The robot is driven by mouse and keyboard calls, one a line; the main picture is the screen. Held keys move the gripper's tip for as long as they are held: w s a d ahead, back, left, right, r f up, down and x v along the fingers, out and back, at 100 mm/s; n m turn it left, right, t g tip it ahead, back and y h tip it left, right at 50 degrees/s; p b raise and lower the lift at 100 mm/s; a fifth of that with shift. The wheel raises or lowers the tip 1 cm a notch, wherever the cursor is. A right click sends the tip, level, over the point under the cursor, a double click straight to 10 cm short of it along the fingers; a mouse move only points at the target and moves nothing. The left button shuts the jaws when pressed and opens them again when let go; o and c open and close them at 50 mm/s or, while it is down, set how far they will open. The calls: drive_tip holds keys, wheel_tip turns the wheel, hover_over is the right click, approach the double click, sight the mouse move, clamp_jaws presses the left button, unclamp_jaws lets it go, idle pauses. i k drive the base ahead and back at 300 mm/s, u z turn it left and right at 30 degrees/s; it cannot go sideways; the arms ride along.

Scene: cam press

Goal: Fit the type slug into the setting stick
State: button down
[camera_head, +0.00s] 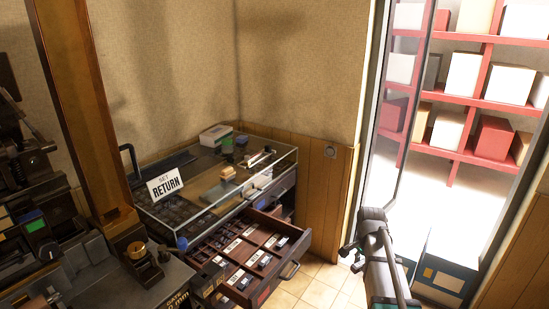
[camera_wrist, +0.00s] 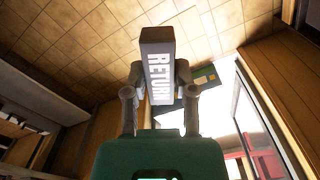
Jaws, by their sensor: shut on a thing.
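The type slug (camera_wrist: 158,52) is a dark grey rectangular block with "RETURN" in white letters along the face toward the wrist camera. My gripper (camera_wrist: 157,85) is shut on it, one finger on each side, and its far end sticks out past the fingertips. In the head view my gripper (camera_head: 374,232) is at the lower right, in the air over the floor, right of the open drawer and apart from the case. I cannot tell for sure which item is the setting stick; small metal and tan pieces (camera_head: 258,160) lie on the glass-topped case (camera_head: 205,190).
An open drawer (camera_head: 290,254) of type pieces juts out below. A press (camera_head: 125,275) fills the lower left. A glass door (camera_head: 403,115) and dark boxes (camera_head: 440,278) stand at the right.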

sight(261, 157)
drive_tip(key=u, duration=1.25)
drive_tip(key=i, duration=0.1)
drive_tip(key=z, duration=2.8)
drive_tip(key=i, duration=1.8)
drive_tip(key=u, duration=0.4)
